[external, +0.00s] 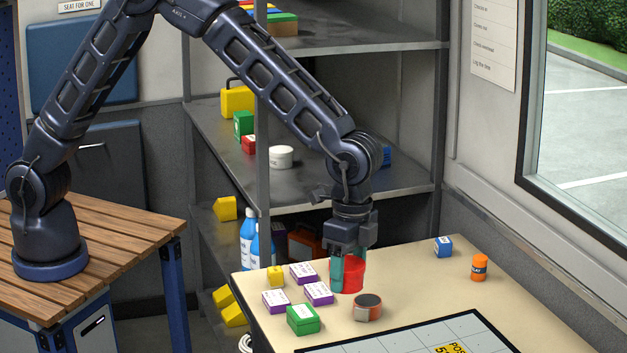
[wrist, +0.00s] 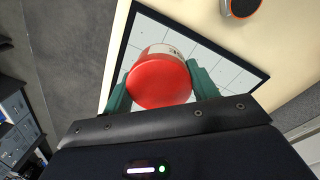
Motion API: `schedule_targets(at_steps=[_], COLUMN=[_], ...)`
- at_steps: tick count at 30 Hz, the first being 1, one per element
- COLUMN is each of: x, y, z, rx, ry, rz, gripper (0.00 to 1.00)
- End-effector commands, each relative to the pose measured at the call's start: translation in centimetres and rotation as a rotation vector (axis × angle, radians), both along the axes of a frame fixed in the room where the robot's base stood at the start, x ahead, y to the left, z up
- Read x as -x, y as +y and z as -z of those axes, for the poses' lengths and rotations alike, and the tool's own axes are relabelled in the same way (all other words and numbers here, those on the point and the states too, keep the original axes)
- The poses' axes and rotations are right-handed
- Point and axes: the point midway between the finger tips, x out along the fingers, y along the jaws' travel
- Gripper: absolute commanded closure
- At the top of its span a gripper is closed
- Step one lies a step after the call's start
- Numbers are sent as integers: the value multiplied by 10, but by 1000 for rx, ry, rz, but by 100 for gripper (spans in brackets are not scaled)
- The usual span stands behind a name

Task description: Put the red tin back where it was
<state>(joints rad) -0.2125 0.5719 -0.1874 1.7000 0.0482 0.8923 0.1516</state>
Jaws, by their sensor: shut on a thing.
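The red tin (external: 353,273) is between the green fingers of my gripper (external: 346,272), at the far edge of the cream table (external: 415,285). My gripper is shut on it. In the wrist view the tin's round red end (wrist: 159,82) faces the camera, with part of a pale label behind it. The fingers of my gripper (wrist: 162,88) flank the tin on both sides. I cannot tell whether the tin touches the tabletop or hangs just above it.
Purple boxes (external: 318,293), a green box (external: 303,319) and a yellow block (external: 275,276) are to the left. A blue box (external: 443,247) and an orange bottle (external: 479,267) stand right. Grey shelves (external: 320,185) rise behind.

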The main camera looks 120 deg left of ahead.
Motion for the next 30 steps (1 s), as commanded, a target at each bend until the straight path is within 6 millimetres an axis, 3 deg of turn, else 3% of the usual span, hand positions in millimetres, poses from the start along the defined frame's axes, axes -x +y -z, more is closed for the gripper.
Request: schedule_targets(at_steps=[9,15,22,30], x=[-41,-50,-53,-52], y=[127,181,202,203], z=[-27,-40,-37,16], rx=[-2,-1,0,-1], ry=[-4,-2,-1,1], rz=[-474,-676,-757,-758], gripper=[67,67,67,67])
